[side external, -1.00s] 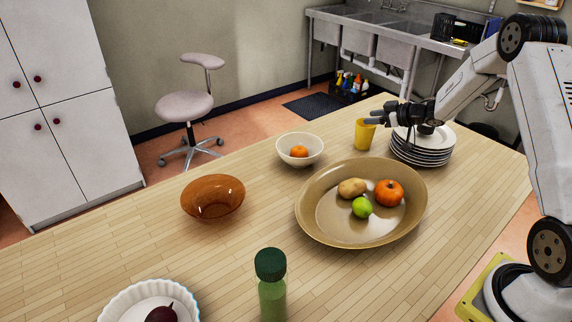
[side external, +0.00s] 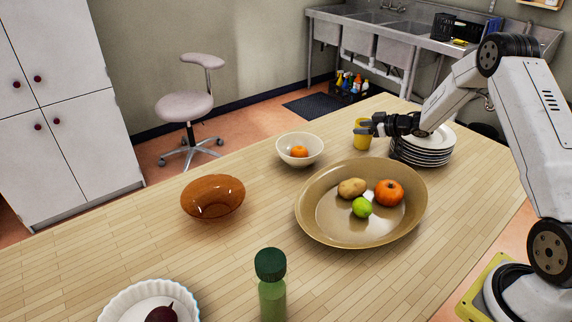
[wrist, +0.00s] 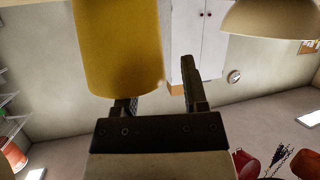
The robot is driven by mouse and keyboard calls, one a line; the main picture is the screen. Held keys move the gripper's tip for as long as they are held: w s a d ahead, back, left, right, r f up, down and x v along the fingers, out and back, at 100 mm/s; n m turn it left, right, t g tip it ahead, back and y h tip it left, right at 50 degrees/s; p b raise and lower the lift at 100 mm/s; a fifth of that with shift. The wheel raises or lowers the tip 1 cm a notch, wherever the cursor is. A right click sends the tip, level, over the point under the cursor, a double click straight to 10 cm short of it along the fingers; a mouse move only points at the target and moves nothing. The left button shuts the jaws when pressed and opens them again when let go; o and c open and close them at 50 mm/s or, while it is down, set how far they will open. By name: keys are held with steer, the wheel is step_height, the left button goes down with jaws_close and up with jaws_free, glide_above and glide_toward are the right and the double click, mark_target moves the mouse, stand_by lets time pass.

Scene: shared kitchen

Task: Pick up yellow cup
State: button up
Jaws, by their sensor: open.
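The yellow cup (side external: 361,143) stands upright on the wooden table, left of the plate stack. My gripper (side external: 363,127) is open at the cup's upper part, with its fingers pointing left across it. In the wrist view the cup (wrist: 115,45) fills the upper left. One finger (wrist: 190,80) shows to the right of the cup with a gap; the other finger is mostly hidden by the cup. I cannot tell whether the cup sits between the fingers or touches one.
A plate stack (side external: 424,158) stands beneath my wrist. A white bowl (side external: 290,157) with an orange fruit is left of the cup. The brown bowl (side external: 213,198) stands farther left.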

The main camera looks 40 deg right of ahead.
jaws_close()
stand_by(0.3)
steer(key=shift+r, duration=0.7)
step_height(320, 180, up, 2)
steer(key=s+a+r, duration=0.5)
steer(key=s+r, duration=0.4)
steer(key=s, duration=0.4)
steer(key=shift+r, duration=0.3)
